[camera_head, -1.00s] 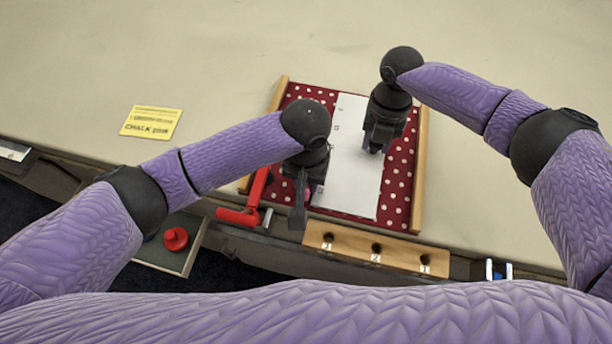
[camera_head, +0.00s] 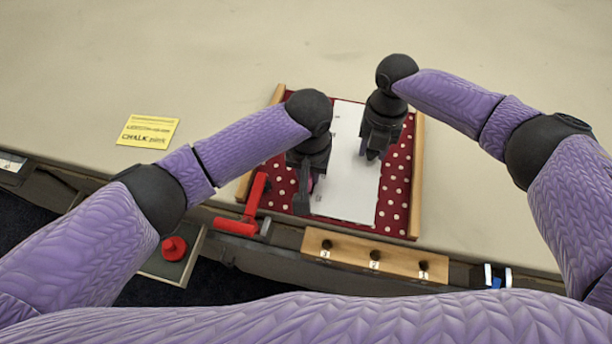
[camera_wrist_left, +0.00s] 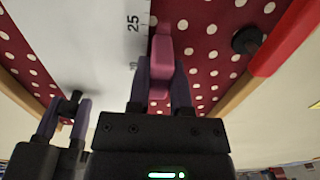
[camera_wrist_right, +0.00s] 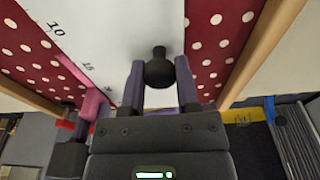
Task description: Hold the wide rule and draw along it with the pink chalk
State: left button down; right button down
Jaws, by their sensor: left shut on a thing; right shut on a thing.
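The wide rule (camera_head: 350,190) is a broad white strip with numbers along one edge, lying on a red dotted mat (camera_head: 397,180). My right gripper (camera_head: 371,150) is shut on the rule's black knob (camera_wrist_right: 158,70), over the rule's middle. My left gripper (camera_head: 305,190) is shut on the pink chalk (camera_wrist_left: 160,55). The chalk is at the rule's numbered left edge, near the 25 mark in the left wrist view. It also shows in the right wrist view (camera_wrist_right: 92,102).
Wooden strips (camera_head: 416,185) border the mat. A yellow card reading chalk pink (camera_head: 148,131) lies at left. The far table is clear.

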pick_arm(q)
jog(key=shift+w+d, duration=0.3)
jog(key=shift+w, duration=0.75)
jog(key=shift+w+d, duration=0.3)
jog(key=shift+w, duration=0.7)
jog(key=shift+w+d, duration=0.3)
jog(key=shift+w, duration=0.75)
jog(key=shift+s+a, duration=1.3)
jog(key=shift+s, duration=3.1)
jog(key=shift+s+a, duration=1.25)
jog(key=shift+s, duration=3.1)
notch_tip(320, 180, up, 7)
pick_arm(e)
jog(key=shift+c, duration=1.3)
grip_release()
